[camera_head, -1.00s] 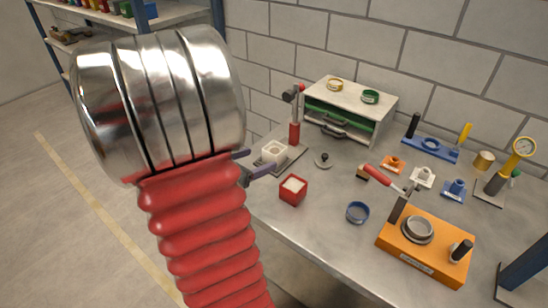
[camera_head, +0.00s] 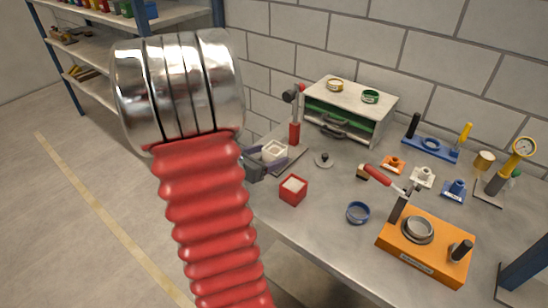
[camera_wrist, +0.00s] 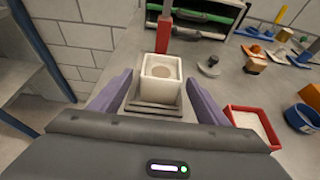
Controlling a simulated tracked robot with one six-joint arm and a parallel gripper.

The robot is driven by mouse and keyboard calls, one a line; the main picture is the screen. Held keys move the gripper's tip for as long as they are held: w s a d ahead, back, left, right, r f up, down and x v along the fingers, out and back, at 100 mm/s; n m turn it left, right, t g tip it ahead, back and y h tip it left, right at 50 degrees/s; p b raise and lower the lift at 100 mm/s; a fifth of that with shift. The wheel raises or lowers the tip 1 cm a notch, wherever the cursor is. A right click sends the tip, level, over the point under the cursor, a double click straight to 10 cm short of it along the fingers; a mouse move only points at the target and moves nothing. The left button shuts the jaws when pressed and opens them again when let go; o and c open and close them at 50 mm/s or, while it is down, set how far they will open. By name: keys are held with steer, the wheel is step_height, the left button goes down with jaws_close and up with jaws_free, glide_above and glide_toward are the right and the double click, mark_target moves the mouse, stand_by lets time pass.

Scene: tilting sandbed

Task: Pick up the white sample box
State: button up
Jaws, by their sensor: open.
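The white sample box (camera_wrist: 160,88) stands upright on a grey plate (camera_wrist: 178,108) at the foot of a red post, with a round pale fill in its open top. In the head view the box (camera_head: 274,150) is at the bench's left edge, partly hidden by my gripper. My gripper (camera_wrist: 162,92) is open, with its purple fingers on the left and right of the box. It looks empty; I cannot tell whether either finger touches the box. In the head view my gripper (camera_head: 266,163) reaches in from the left at the box.
A red box with pale fill (camera_head: 292,190) stands close to the right of my gripper. The red post (camera_head: 295,132) rises just behind the white box. A blue ring (camera_head: 357,212) and an orange fixture (camera_head: 425,245) are farther right. A cabinet (camera_head: 345,105) stands at the back.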

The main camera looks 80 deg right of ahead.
mark_target(269, 155)
steer(key=shift+x, duration=1.85)
steer(key=shift+w, duration=0.1)
steer(key=shift+c, duration=0.5)
steer(key=c, duration=1.3)
steer(key=shift+r, duration=0.15)
steer(key=shift+r, duration=4.9)
